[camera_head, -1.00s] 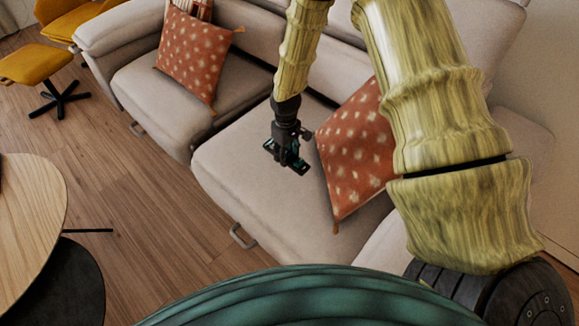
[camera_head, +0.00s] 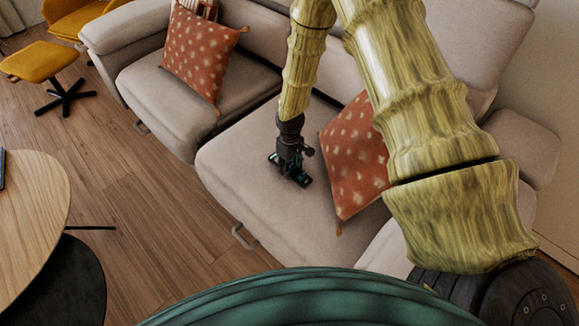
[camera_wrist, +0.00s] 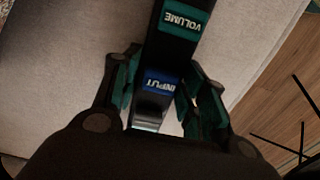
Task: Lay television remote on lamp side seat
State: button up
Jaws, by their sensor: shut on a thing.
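My gripper (camera_head: 290,174) is shut on the television remote, low over the middle seat cushion (camera_head: 235,165) of the beige sofa. In the wrist view the dark remote (camera_wrist: 176,50) sits between the fingers (camera_wrist: 153,98), with a green "VOLUME" label and a blue "INPUT" label facing the camera. Its far end runs out of the top of that view. Whether the remote touches the cushion I cannot tell. An orange dotted pillow (camera_head: 352,160) stands just right of my gripper. No lamp shows, so I cannot tell which seat is the lamp side one.
A second orange pillow (camera_head: 195,55) leans on the left seat (camera_head: 165,95). A yellow chair and footstool (camera_head: 40,60) stand at the back left. A round wooden table (camera_head: 35,205) is at the left. The cushion's front left part is bare.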

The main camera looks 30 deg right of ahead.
jog(key=shift+f, duration=0.15)
jog(key=o, duration=1.1)
notch_tip(320, 180, up, 12)
jog(key=shift+r+p, duration=0.2)
jog(key=shift+p, duration=0.4)
jog(key=shift+r, duration=0.1)
